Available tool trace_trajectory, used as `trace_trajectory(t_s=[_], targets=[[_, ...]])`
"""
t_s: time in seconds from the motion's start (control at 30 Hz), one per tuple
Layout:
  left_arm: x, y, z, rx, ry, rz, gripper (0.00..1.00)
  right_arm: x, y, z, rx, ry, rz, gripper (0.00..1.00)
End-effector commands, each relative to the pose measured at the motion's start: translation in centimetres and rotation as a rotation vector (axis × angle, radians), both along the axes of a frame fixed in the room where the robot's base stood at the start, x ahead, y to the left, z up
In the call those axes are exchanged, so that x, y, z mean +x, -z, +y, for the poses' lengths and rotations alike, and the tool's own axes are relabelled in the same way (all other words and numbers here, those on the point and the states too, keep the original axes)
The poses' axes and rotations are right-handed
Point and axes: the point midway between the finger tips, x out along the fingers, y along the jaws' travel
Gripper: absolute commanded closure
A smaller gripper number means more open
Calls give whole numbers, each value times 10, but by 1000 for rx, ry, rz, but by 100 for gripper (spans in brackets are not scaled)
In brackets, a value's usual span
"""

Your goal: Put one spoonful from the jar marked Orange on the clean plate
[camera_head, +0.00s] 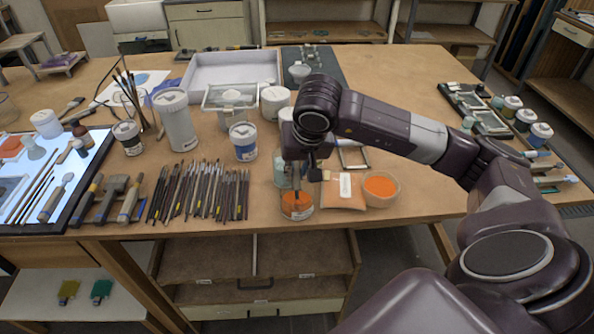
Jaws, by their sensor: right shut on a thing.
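My right gripper (301,172) reaches in from the right and points down over a glass jar (297,206) with orange powder in it, near the table's front edge. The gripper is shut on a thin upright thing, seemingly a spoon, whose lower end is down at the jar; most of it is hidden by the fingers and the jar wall. I cannot read a mark on this jar. Right of it lie an orange packet (343,201) with a white label and a round bowl (380,187) of orange powder. I cannot pick out the clean plate for certain. My left gripper is out of view.
A row of brushes (200,190) lies left of the jar. A blue-banded jar (243,142) and a grey canister (177,120) stand behind them. A light panel (88,185) with tools is at far left. My right arm covers the middle right; the table (440,195) beyond the bowl is bare.

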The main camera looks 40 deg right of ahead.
Motion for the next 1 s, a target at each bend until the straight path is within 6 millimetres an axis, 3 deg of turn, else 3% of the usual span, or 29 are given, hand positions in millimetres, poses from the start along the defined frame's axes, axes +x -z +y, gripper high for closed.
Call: trace_trajectory(t_s=[1.0], targets=[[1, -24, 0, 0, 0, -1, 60, 37, -44, -22, 1, 2, -2, 100]])
